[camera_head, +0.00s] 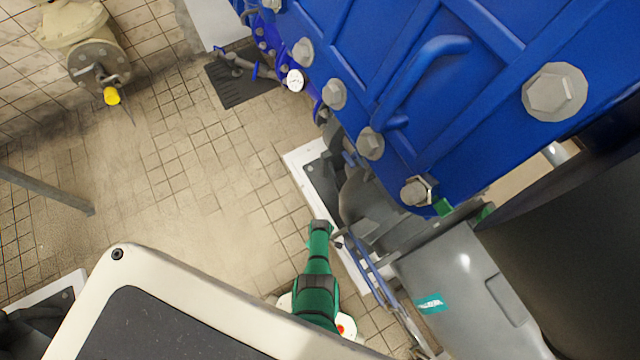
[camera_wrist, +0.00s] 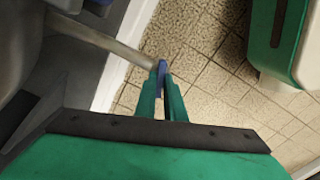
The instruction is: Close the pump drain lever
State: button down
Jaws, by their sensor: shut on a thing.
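My gripper (camera_wrist: 161,84) shows in the wrist view, its two green fingers shut on a small blue lever (camera_wrist: 162,66). The lever sits at the end of a grey-brown pipe (camera_wrist: 108,42) that comes in from the upper left. Part of the lever is hidden between the fingers. In the head view my green arm reaches up from the bottom centre to beside the pump base. There the fingertips and the lever are too small and covered to tell apart.
A large blue bolted pump housing (camera_head: 470,80) fills the upper right of the head view. A white-edged plinth (camera_head: 300,160) and thin blue pipes (camera_head: 368,266) lie close to my arm. The tiled floor (camera_head: 180,190) to the left is mostly clear. A beige valve with a yellow part (camera_head: 112,96) stands at upper left.

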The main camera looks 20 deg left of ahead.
jog(key=shift+m, duration=2)
jog(key=c, duration=1.8)
grip_release()
jog(key=shift+c, duration=0.2)
jog(key=shift+r, duration=0.1)
notch_tip(320, 180, up, 11)
jog(key=shift+f, duration=0.2)
